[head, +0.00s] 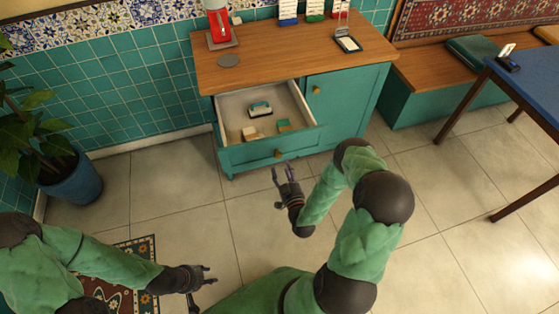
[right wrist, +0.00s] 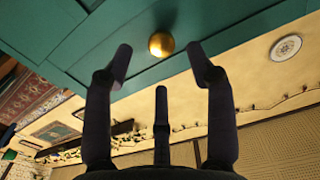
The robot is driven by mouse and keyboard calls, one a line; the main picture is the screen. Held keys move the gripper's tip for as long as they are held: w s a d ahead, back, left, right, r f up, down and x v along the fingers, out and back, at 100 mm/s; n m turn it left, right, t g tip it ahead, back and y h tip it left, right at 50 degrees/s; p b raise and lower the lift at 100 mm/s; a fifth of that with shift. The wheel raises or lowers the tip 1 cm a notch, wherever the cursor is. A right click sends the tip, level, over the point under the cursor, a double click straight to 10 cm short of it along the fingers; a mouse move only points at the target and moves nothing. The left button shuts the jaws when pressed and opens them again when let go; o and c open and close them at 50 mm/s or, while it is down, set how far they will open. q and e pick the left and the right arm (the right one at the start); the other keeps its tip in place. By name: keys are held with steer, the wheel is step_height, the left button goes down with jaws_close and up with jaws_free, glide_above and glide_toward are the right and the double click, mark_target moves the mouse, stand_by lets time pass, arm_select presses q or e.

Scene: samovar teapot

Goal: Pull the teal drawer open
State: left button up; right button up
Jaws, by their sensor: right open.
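The teal drawer (head: 248,158) of the cabinet stands pulled out, and its inside shows in the head view. A small brass knob (head: 277,153) is on its front; the knob also shows in the right wrist view (right wrist: 161,44), ahead of my fingers. My right gripper (head: 283,173) is open and empty, just in front of the drawer front, apart from the knob. Its spread fingers also show in the right wrist view (right wrist: 160,66). My left gripper (head: 207,281) is low at the left, away from the drawer; its fingers look spread and empty.
A red appliance (head: 219,25) stands on the wooden top (head: 270,62). A closed teal door (head: 345,100) is beside the drawer. A potted plant (head: 70,180) and blue table (head: 535,85) flank the clear floor.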

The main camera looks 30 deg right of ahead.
steer(key=v, duration=0.4)
steer(key=shift+s, duration=0.3)
steer(key=shift+a, duration=0.1)
steer(key=a+f+g+y, duration=0.6)
steer(key=a+f+g, duration=0.25)
steer(key=a, duration=0.35)
steer(key=s+a+r+g+y, duration=0.1)
steer(key=s+a+g, duration=0.3)
steer(key=s, duration=0.3)
steer(key=s+a+r+g+y+p, duration=0.1)
steer(key=s+a+g, duration=0.3)
steer(key=s, duration=0.3)
steer(key=shift+s+a, duration=0.15)
steer(key=shift+s, duration=0.05)
